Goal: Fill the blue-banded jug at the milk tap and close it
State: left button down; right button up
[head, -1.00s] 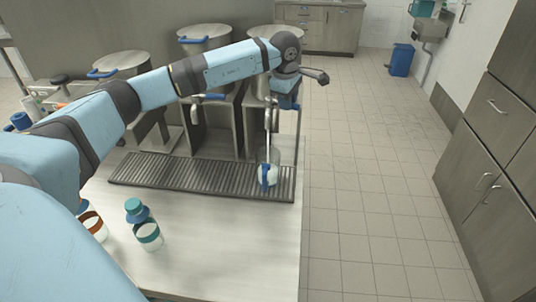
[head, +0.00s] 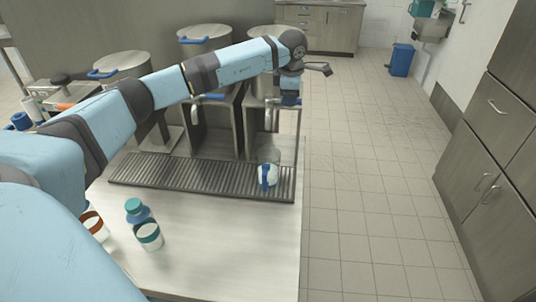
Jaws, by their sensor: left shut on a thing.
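The blue-banded jug (head: 267,177) stands upright on the ribbed drip tray (head: 190,175), near its right end. It is clear, with white milk in its lower part and an open-looking top. It stands under the rightmost tap (head: 268,118), which comes from the rightmost steel container. My left gripper (head: 290,99) is above and slightly right of that tap, shut on what looks like its blue lever. The lever is mostly hidden by the gripper. No white stream is clear below the spout. My right gripper is not in view.
A jar with teal band and cap (head: 148,235) stands on the counter (head: 215,245) at front left. Another tap with a blue lever (head: 210,96) is left. The counter's middle and right are clear.

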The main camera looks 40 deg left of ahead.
pick_arm(q)
jog(key=shift+a+r, duration=0.1)
jog(key=shift+r, duration=0.05)
jog(key=shift+w+r+n, duration=0.1)
jog(key=shift+n, duration=0.3)
jog(key=c, duration=1.2)
grip_release()
jog(key=o, duration=0.3)
jog(key=shift+w, duration=0.1)
jog(key=shift+a+f, duration=0.1)
jog(key=shift+f, duration=0.15)
jog(key=shift+r, duration=0.4)
jog(key=r, duration=0.4)
jog(key=s+d+r+b, duration=0.1)
jog(key=r, duration=0.3)
jog(key=s+r+b, duration=0.1)
jog(key=r, duration=0.4)
jog(key=shift+d, duration=0.3)
jog(key=shift+f, duration=0.1)
